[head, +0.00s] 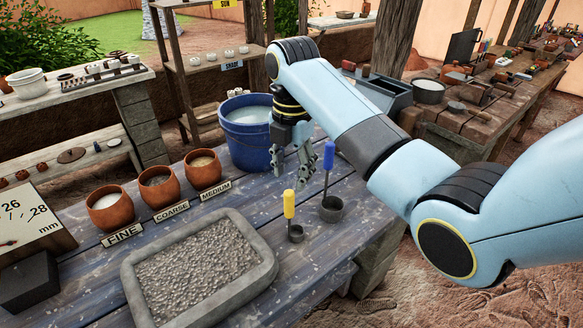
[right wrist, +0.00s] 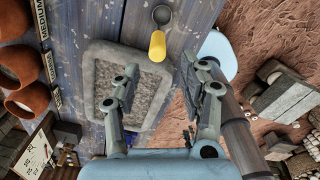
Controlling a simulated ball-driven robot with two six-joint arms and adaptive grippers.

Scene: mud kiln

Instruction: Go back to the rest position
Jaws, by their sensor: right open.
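My right gripper (head: 293,172) is open and empty above the table, between the blue bucket and the two scoops. Its spread fingers (right wrist: 158,72) also show in the right wrist view, with nothing between them. My left gripper is in neither view.
A yellow-handled scoop (head: 289,205) and a blue-handled scoop (head: 328,160) stand close below the right gripper. A blue bucket (head: 240,148) is just left of it. A grey tray of gravel (head: 133,284) and several clay pots (head: 109,213) are on the plank table (head: 80,246).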

